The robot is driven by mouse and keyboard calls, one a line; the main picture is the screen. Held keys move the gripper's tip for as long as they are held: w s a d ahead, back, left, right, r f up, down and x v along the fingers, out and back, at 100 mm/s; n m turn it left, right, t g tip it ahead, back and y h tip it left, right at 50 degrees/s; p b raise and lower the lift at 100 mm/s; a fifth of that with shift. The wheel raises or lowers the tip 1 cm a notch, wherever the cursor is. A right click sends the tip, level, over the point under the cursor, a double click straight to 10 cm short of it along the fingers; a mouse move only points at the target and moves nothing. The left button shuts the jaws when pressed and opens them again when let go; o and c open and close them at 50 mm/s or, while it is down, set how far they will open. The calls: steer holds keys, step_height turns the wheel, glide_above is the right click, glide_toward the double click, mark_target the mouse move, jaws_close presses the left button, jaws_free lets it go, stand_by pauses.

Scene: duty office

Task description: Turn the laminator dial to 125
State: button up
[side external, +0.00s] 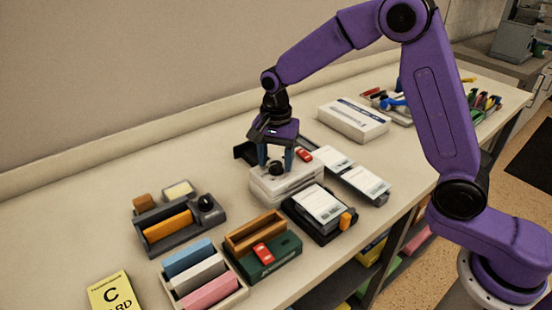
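The laminator (290,186) is a white, low box near the middle of the table in the side external view. A dark round dial (277,168) sits on its top. My gripper (276,165) points down over the laminator, with its two blue-grey fingers apart on either side of the dial. I cannot tell whether the fingers touch the dial. The numbers around the dial and its pointer are too small to read.
A black device with a white label (320,204) stands close on the right. A green tray (279,262) with a red item is in front. A grey holder (181,230) is at left. A white box (353,120) lies behind right. Bare table shows at back left.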

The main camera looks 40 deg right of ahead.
mark_target(278, 167)
steer(key=shift+r, duration=0.1)
step_height(278, 167, up, 17)
stand_by(0.8)
steer(key=shift+r, duration=0.1)
steer(key=s+d+f+n, duration=0.3)
steer(key=s+n, duration=0.5)
steer(key=s, duration=0.3)
steer(key=s+d+f+n, duration=0.3)
steer(key=s+f+n, duration=0.2)
steer(key=s, duration=0.6)
steer(key=s+d+f+n, duration=0.3)
steer(key=s+f+n, duration=0.1)
steer(key=s+n, duration=0.6)
steer(key=shift+s+d+n, duration=0.3)
steer(key=shift+s+d, duration=0.1)
